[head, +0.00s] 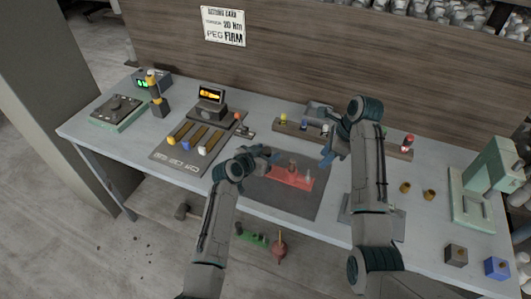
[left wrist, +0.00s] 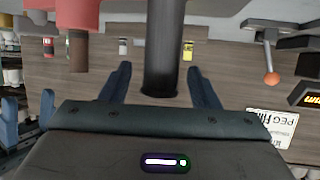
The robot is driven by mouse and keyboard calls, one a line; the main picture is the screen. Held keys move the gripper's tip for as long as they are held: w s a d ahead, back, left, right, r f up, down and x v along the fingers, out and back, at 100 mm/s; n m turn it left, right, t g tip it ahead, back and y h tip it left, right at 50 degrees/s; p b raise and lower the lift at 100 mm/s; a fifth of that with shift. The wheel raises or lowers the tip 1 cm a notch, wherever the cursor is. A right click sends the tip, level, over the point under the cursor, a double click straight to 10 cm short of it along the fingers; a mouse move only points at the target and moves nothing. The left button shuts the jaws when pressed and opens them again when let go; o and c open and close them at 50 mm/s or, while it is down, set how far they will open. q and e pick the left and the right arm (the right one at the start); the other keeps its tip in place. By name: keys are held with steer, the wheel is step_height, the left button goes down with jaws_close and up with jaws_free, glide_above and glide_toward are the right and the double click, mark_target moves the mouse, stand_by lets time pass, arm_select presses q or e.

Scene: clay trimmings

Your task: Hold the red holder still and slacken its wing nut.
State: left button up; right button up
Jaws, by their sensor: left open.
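The red holder (head: 288,178) lies on a dark mat on the bench, with a brownish post and a pale grey part on it. I cannot make out the wing nut. My left gripper (head: 268,155) is open at the holder's left end. In the left wrist view its blue fingers (left wrist: 160,88) stand either side of a dark upright cylinder, with gaps; I cannot tell whether that belongs to the holder. Red parts (left wrist: 75,12) show at that view's upper left. My right gripper (head: 327,158) is above and right of the holder, its fingers apart in the left wrist view (left wrist: 30,110).
Behind is a wooden rack (head: 400,151) with coloured pegs. A green press (head: 490,175), brass pieces and two blocks stand at right. A sign (head: 223,26) is on the wall.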

mark_target(308, 176)
arm_select(q)
jaws_close()
arm_select(e)
steer(key=shift+o, duration=1.3)
steer(key=o, duration=0.4)
steer(key=shift+w+d+r+n+y, duration=0.2)
steer(key=shift+d+r+n+y, duration=0.1)
steer(key=shift+d+r+n, duration=0.55)
steer(key=x, duration=1.2)
steer(key=shift+s+a+r, duration=0.1)
steer(key=shift+s, duration=0.05)
steer(key=c, duration=1)
